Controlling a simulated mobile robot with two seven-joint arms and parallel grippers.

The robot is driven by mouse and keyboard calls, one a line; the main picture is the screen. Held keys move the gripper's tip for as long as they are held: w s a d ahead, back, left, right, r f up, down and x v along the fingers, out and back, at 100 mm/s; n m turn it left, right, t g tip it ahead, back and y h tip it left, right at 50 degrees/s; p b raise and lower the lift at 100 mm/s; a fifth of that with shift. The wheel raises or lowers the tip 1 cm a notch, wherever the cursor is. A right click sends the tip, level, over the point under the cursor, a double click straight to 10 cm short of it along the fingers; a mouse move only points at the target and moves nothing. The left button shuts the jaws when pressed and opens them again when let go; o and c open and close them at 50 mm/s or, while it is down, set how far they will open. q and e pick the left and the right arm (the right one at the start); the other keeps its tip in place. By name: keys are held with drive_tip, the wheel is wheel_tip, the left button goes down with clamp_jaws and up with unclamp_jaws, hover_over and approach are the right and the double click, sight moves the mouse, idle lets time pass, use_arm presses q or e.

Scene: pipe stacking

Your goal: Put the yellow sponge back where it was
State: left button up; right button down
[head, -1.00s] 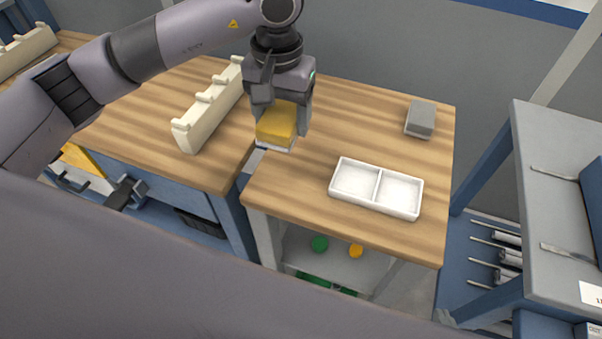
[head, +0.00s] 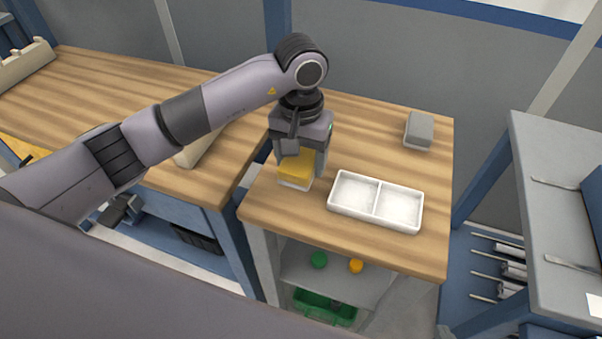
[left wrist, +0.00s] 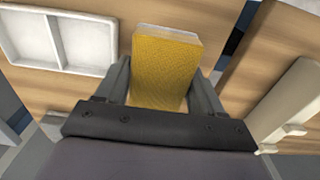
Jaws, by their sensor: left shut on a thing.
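The yellow sponge (head: 297,169) has a pale layer along its lower side. My left gripper (head: 303,165) is shut on it and points down over the right-hand wooden table (head: 370,118). The sponge is just left of the white two-compartment tray (head: 374,222), low over the table; I cannot tell whether it touches the top. In the left wrist view the sponge (left wrist: 166,68) sits between the two fingers (left wrist: 163,85). The tray (left wrist: 62,42) shows there at the upper left, empty. My right gripper is not in view.
A grey block (head: 419,129) lies at the table's back right. A cream rack (head: 200,148) stands on the left-hand table, partly behind my arm. A gap separates the two tables. A lower shelf (head: 335,272) holds green and orange round items. The table's middle back is clear.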

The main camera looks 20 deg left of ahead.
use_arm(q)
drive_tip(key=shift+f, duration=2.75)
drive_tip(key=shift+f, duration=0.15)
drive_tip(key=o, duration=0.9)
drive_tip(key=shift+o, duration=0.2)
wheel_tip(320, 180, up, 12)
drive_tip(key=shift+r+b, duration=0.2)
drive_tip(key=shift+b, duration=0.3)
